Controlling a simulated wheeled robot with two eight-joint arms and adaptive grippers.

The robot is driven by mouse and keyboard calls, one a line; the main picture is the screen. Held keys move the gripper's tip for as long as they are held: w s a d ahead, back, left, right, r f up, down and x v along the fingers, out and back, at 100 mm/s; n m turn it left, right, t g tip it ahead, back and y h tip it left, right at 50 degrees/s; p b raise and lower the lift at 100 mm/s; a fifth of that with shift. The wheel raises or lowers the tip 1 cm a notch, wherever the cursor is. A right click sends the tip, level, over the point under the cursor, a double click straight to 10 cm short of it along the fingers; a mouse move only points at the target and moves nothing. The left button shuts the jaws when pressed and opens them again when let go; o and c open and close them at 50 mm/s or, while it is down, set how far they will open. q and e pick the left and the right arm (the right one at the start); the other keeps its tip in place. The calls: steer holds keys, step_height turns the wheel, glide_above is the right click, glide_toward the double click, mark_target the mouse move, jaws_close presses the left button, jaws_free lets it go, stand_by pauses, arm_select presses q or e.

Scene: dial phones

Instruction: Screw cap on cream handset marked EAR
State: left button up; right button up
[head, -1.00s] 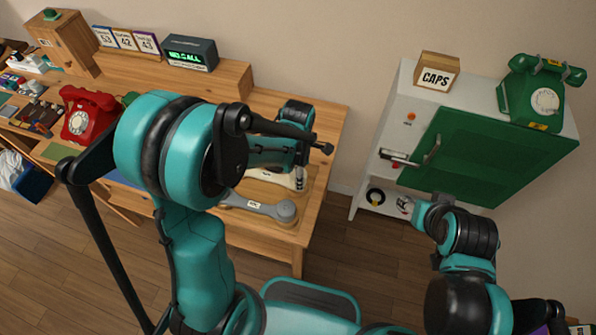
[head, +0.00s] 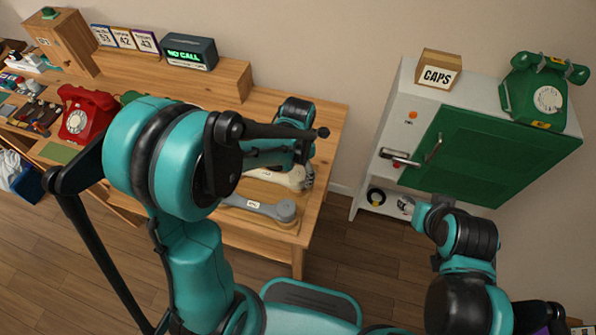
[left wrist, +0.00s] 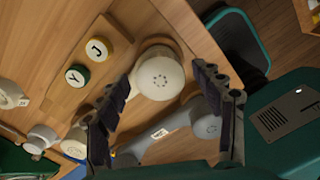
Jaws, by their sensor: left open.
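The cream handset (head: 285,177) lies on the wooden desk, partly hidden by my left arm. In the left wrist view its round end with small holes (left wrist: 160,76) faces the camera; I cannot read an EAR mark. My left gripper (head: 308,176) is at that end; in the left wrist view its open fingers (left wrist: 163,78) stand either side of the round end, and contact cannot be told. A grey handset (head: 258,207) with a white label lies beside it, nearer the desk's front edge. My right arm reaches toward the white cabinet; its gripper's state is unclear.
Round pieces marked J (left wrist: 97,49) and Y (left wrist: 76,77) sit on a wooden board. A CAPS box (head: 438,72) and green phone (head: 540,95) stand on the green-doored cabinet (head: 470,150). A red phone (head: 85,113) and NO CALL display (head: 187,54) are on the desk.

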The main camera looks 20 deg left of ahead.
arm_select(q)
steer(key=n, duration=0.3)
stand_by(0.4)
steer(key=c, duration=1.1)
steer(key=m+b, duration=0.1)
steer(key=m, duration=0.3)
steer(key=shift+m, duration=1.5)
